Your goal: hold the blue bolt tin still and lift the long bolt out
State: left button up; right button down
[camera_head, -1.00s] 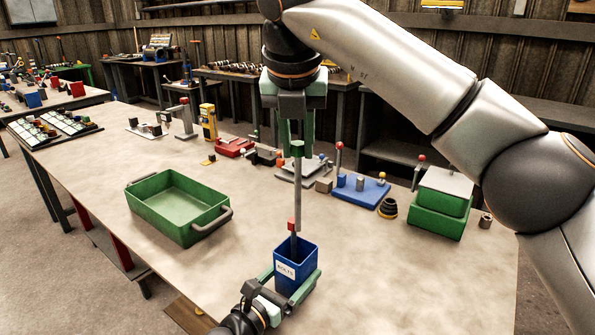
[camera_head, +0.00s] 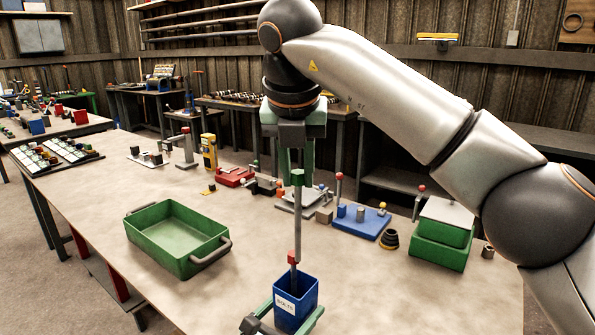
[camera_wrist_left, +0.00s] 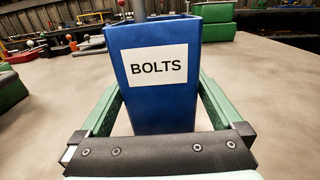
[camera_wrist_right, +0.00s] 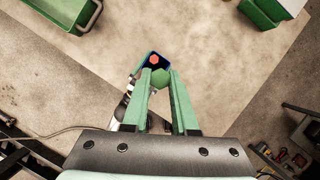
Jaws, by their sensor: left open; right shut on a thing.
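The blue bolt tin (camera_head: 308,301) stands on the table at the bottom of the head view. Its white BOLTS label faces me in the left wrist view. My left gripper (camera_wrist_left: 160,88) is open, with one green finger on each side of the tin. My right gripper (camera_head: 297,168) is above the tin, shut on the green head of the long bolt (camera_head: 298,220). The bolt hangs upright, its grey shank running down to the tin. Its lower end is hidden behind a red-headed bolt (camera_head: 292,257) standing in the tin. I cannot tell whether it clears the rim.
An open green tray (camera_head: 178,238) is to the left of the tin. A blue fixture (camera_head: 360,222), a black stepped cone (camera_head: 390,239) and a green box (camera_head: 440,245) are to the right and behind. The table between tray and tin is clear.

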aim_at(285, 317)
pick_arm(q)
jog(key=shift+s, duration=0.1)
pick_arm(e)
jog(key=shift+r, duration=0.1)
pick_arm(q)
jog(key=shift+p+v, duration=0.65)
jog(key=shift+v, duration=0.6)
pick_arm(e)
jog(key=shift+r, duration=0.55)
pick_arm(q)
jog(key=shift+p+v, duration=0.45)
jog(key=shift+v, duration=1.2)
pick_arm(e)
jog(key=shift+r, duration=0.5)
pick_arm(q)
jog(key=shift+a, duration=0.1)
